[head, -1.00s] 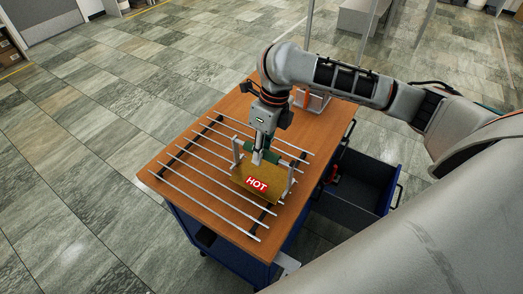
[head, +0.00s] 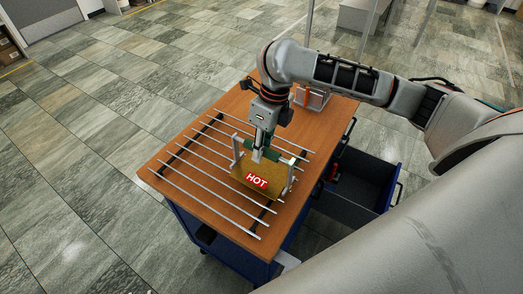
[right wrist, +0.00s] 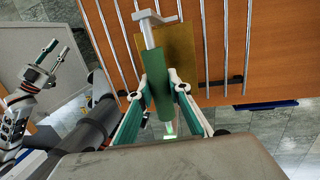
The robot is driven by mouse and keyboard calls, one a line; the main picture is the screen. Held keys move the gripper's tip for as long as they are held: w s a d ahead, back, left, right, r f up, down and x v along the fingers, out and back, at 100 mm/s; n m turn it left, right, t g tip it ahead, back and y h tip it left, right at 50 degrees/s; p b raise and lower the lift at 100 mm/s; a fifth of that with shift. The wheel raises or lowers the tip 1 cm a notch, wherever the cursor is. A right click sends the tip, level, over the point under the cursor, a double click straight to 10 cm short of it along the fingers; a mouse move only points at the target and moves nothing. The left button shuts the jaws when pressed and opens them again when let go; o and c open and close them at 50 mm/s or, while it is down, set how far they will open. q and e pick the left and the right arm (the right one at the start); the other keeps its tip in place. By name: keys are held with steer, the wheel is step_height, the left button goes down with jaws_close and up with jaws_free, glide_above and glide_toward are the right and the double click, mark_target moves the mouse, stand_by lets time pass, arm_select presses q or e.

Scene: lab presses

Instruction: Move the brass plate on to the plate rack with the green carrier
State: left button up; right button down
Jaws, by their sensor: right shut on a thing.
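The green carrier (head: 274,154) has a green grip bar and silver end pieces at the plate's sides. My right gripper (head: 258,158) is shut on the grip bar. In the right wrist view, the green bar (right wrist: 158,92) is between the fingers, with the brass plate (right wrist: 180,52) behind it.
The rack stands on a wooden-topped blue cart (head: 155,172). A clear-sided silver stand (head: 314,98) is at the table's far end. An open drawer (head: 350,195) sticks out on the right side. Bare wood surrounds the rack.

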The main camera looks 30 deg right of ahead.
steer(key=shift+r, duration=2.2)
steer(key=shift+a, duration=0.1)
